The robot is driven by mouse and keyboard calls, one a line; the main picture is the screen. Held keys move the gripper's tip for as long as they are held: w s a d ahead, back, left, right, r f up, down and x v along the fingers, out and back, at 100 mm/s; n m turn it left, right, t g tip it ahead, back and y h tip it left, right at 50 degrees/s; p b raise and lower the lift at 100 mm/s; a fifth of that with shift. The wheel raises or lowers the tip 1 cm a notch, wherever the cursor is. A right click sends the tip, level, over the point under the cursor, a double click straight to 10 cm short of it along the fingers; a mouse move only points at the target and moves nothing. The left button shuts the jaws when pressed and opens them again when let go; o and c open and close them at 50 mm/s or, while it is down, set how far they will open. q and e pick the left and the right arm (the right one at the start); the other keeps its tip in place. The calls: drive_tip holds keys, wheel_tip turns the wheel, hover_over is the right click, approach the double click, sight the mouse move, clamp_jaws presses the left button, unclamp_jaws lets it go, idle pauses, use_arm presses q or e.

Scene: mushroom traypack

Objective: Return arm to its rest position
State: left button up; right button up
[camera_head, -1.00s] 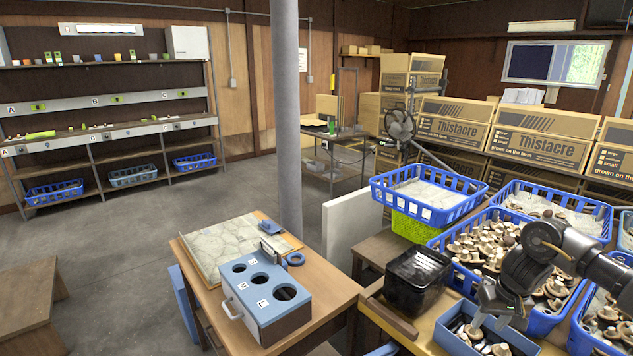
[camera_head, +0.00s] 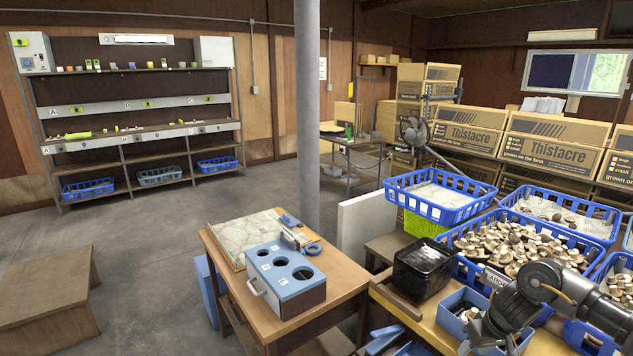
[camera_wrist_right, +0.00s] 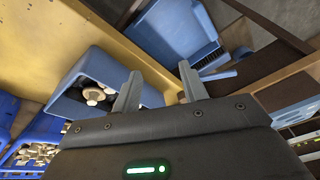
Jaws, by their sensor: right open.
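My right arm comes in from the right in the head view. Its gripper (camera_head: 492,345) is low at the front edge of the yellow bench, partly cut off by the picture's bottom. In the right wrist view the two grey fingers (camera_wrist_right: 158,75) stand apart with nothing between them. The small blue bin (camera_head: 451,319) is beside the gripper and partly hidden by it. The wrist view shows this bin (camera_wrist_right: 98,62) to the left of the fingers, with a few mushrooms (camera_wrist_right: 95,95) inside. My left gripper is in neither view.
A black box (camera_head: 420,270) stands on the bench beside the arm. Blue crates of mushrooms (camera_head: 505,245) lie behind it. A wooden table with a blue block with holes (camera_head: 285,280) stands left. Another blue container (camera_wrist_right: 175,35) is ahead of the fingers. Open floor (camera_head: 150,270) lies left.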

drive_tip(key=s+a+f+n+t+y, duration=0.1)
drive_tip(key=s+a+f+n, duration=0.2)
drive_tip(key=a, duration=0.7)
drive_tip(key=s+a+f+n+t+y, duration=0.15)
drive_tip(key=a+f, duration=0.25)
drive_tip(key=a, duration=0.6)
drive_tip(key=s+a+t, duration=0.2)
drive_tip(key=s+a, duration=0.4)
drive_tip(key=a, duration=0.1)
drive_tip(key=s+d+f+m+g+h, duration=0.15)
drive_tip(key=s+d, duration=0.45)
drive_tip(key=s, duration=0.6)
drive_tip(key=s+d+f+m+g+h, duration=0.1)
drive_tip(key=s+d+m+g+h, duration=0.15)
drive_tip(key=s+d, duration=0.7)
drive_tip(key=s+a+f+g, duration=0.1)
drive_tip(key=s+a+f, duration=0.15)
drive_tip(key=f, duration=1.15)
drive_tip(key=s+a+f, duration=0.1)
drive_tip(key=s+f, duration=0.2)
drive_tip(key=f, duration=1)
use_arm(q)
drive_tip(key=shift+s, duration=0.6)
use_arm(e)
drive_tip(key=s+d+f+g, duration=0.1)
drive_tip(key=s+d+f, duration=0.1)
drive_tip(key=s+f, duration=1.2)
drive_tip(key=shift+s+d+n, duration=0.4)
drive_tip(key=shift+s+n, duration=0.05)
drive_tip(key=shift+s, duration=0.1)
